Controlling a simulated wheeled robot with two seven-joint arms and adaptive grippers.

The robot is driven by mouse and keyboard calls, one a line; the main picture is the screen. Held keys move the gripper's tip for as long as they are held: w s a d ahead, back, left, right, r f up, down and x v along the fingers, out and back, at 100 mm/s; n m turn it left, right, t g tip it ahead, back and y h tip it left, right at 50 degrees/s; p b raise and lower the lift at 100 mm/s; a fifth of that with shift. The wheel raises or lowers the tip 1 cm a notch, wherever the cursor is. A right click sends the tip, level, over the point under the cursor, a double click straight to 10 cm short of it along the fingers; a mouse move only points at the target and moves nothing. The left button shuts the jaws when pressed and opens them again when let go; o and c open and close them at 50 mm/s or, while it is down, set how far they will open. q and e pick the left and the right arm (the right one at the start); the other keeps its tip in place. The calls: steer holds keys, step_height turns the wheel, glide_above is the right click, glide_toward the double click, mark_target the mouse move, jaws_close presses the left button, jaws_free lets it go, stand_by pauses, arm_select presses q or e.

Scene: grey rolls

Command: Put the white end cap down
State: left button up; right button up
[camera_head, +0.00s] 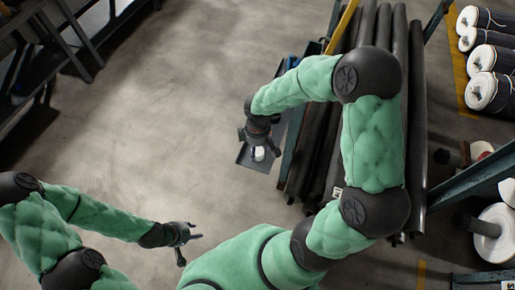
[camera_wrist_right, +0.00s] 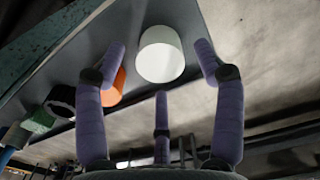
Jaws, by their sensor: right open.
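The white end cap (camera_wrist_right: 161,54) is a short white cylinder on a flat grey tray (camera_wrist_right: 195,15) in the right wrist view. In the head view the white end cap (camera_head: 258,154) shows small on the tray (camera_head: 243,156), just below my right gripper (camera_head: 257,139). In the right wrist view my right gripper (camera_wrist_right: 160,72) is open, with two fingers spread on either side of the cap, apart from it, and a third finger below it. My left gripper (camera_head: 190,237) is open and empty over the floor at the lower left.
Orange (camera_wrist_right: 114,88), black (camera_wrist_right: 62,100) and green (camera_wrist_right: 38,121) pieces sit along the tray beside the white cap. Long dark rolls (camera_head: 330,150) lie in a rack right of the tray. The floor (camera_head: 150,110) at left is clear.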

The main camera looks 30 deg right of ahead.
mark_target(258, 151)
arm_select(q)
step_height(258, 151, up, 3)
steer(key=p, duration=0.3)
steer(key=shift+r, duration=0.2)
arm_select(e)
step_height(258, 151, up, 10)
steer(key=shift+r, duration=0.15)
arm_select(q)
steer(key=shift+s, duration=0.1)
arm_select(e)
steer(key=shift+s, duration=0.1)
